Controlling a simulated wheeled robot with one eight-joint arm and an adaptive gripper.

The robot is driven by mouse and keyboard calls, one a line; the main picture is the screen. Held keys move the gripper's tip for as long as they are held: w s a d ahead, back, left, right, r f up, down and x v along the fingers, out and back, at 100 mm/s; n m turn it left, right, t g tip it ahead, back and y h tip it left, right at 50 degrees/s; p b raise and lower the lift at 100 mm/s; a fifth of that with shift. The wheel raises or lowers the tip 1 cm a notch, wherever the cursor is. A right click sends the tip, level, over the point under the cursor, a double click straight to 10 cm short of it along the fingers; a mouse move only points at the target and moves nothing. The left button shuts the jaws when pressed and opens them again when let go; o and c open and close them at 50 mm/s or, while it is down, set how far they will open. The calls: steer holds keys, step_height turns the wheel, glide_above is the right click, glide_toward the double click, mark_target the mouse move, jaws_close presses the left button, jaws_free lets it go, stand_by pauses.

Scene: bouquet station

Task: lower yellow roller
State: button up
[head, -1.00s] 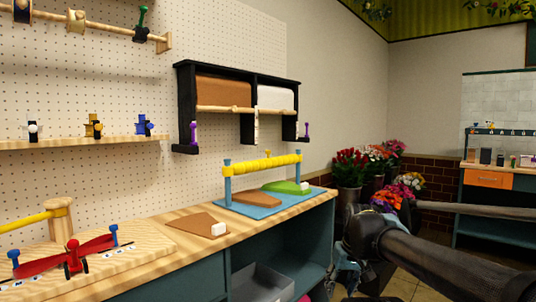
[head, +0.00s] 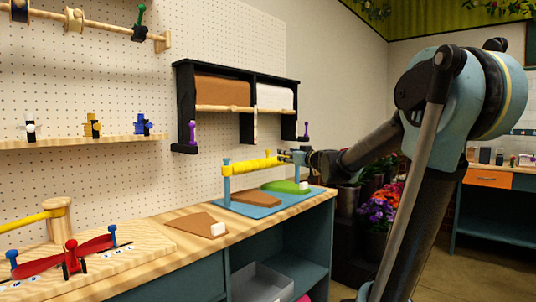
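The yellow roller (head: 255,165) spans two blue posts (head: 227,185) above a blue base mat (head: 243,209) on the wooden bench. It lies roughly level, well clear of the mat. My gripper (head: 285,156) reaches in from the right and is at the roller's right end, beside the top of the right post. Its fingers look dark and small against the roller. I cannot tell whether they touch it or are closed around it. The roller's right end is partly hidden.
On the mat lie a brown piece (head: 256,199) and a green piece (head: 285,186) with a white block. A brown board (head: 198,224) lies left of the mat. A black wall shelf (head: 235,68) with paper rolls hangs above. A red propeller-like handle (head: 70,259) is front left.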

mark_target(269, 150)
steer(key=x, duration=1.7)
steer(key=shift+w+a+r, duration=0.1)
steer(key=shift+w+r, duration=0.1)
steer(key=shift+w, duration=0.1)
jaws_close()
